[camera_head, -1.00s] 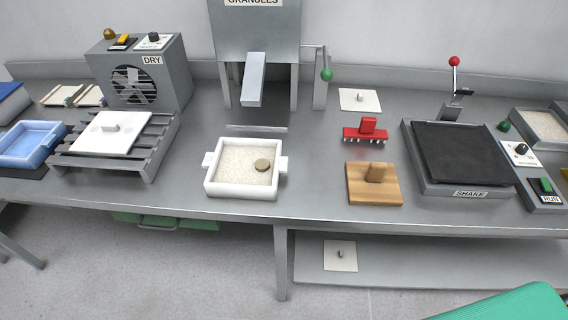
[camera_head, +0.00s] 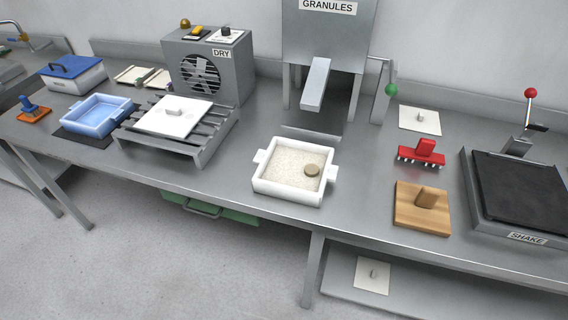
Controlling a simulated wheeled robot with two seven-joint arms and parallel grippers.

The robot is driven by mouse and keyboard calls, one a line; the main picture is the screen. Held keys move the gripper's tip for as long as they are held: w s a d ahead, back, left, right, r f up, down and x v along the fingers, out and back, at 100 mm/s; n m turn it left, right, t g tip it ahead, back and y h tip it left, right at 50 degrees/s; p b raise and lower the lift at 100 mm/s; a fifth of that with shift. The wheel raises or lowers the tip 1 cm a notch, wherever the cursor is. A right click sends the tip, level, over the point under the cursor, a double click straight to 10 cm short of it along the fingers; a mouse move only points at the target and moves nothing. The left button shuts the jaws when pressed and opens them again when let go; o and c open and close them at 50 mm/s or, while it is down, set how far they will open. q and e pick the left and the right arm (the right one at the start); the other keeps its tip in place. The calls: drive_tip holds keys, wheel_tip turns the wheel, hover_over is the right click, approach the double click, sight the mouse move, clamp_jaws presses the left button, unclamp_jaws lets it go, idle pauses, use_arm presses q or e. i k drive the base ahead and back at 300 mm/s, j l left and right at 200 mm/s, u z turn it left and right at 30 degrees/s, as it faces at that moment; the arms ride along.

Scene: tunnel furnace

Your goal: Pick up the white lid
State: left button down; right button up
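A white square lid (camera_head: 174,117) with a small grey knob lies on the slatted grey rack in front of the DRY fan unit. Another white square plate with a knob (camera_head: 419,119) lies on the table at the back right. A third pale plate with a knob (camera_head: 372,275) lies on the lower shelf. Which one the task means, I cannot tell. Neither of my grippers shows in the view.
A white tray of granules (camera_head: 257,182) with a round tan piece in it sits mid-table. A blue tray (camera_head: 122,107), red rake (camera_head: 421,153), wooden block (camera_head: 398,215) and SHAKE machine (camera_head: 485,215) stand around. A granule hopper chute (camera_head: 315,84) hangs behind the white tray.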

sight(175, 116)
drive_tip(key=i+j+u, duration=0.25)
drive_tip(key=i+j, duration=0.6)
drive_tip(key=j, duration=0.1)
